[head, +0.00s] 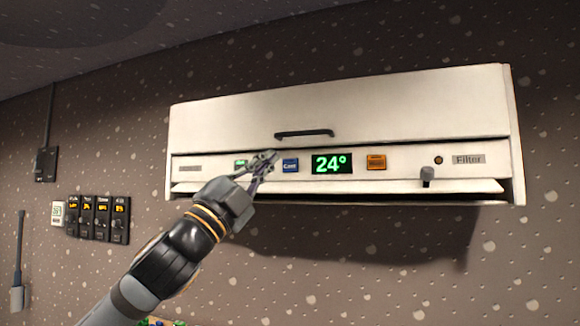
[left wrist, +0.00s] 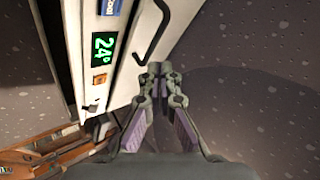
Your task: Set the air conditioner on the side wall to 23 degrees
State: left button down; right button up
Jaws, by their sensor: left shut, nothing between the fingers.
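The white air conditioner (head: 350,105) is on the wall, and its green display (head: 331,163) reads 24°. A blue button (head: 290,165) is left of the display and an orange button (head: 376,162) is right of it. A green button (head: 240,163) is further left, partly behind my left gripper (head: 266,157). The gripper is shut and empty, its tips between the green and blue buttons in the head view. I cannot tell whether they touch the panel. In the left wrist view the shut gripper (left wrist: 162,70) is beside the unit's dark handle (left wrist: 156,35). My right gripper is out of view.
A dark handle (head: 304,133) sticks out above the panel, and a grey knob (head: 427,176) hangs at the lower right. Several dark wall modules with orange readouts (head: 103,218) are at the left, below a wall box (head: 46,164). The wall below the unit is clear.

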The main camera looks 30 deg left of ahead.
aim_at(283, 166)
pick_arm(q)
jog(key=shift+w+y, duration=0.1)
jog(key=shift+y, duration=0.2)
jog(key=w+p, duration=0.2)
jog(key=w+a+p, duration=0.1)
jog(key=w+p, duration=0.2)
jog(key=w+a+p, duration=0.1)
jog(key=w+p, duration=0.1)
jog(key=w, duration=0.1)
jog(key=shift+w+r+p, duration=0.1)
jog(key=shift+w+p, duration=0.05)
jog(key=shift+p, duration=0.15)
jog(key=shift+w, duration=0.15)
dwell(0.9)
jog(key=shift+w+a+p, duration=0.15)
jog(key=shift+w+p, duration=0.1)
jog(key=shift+p, duration=0.2)
jog(key=shift+w, duration=0.15)
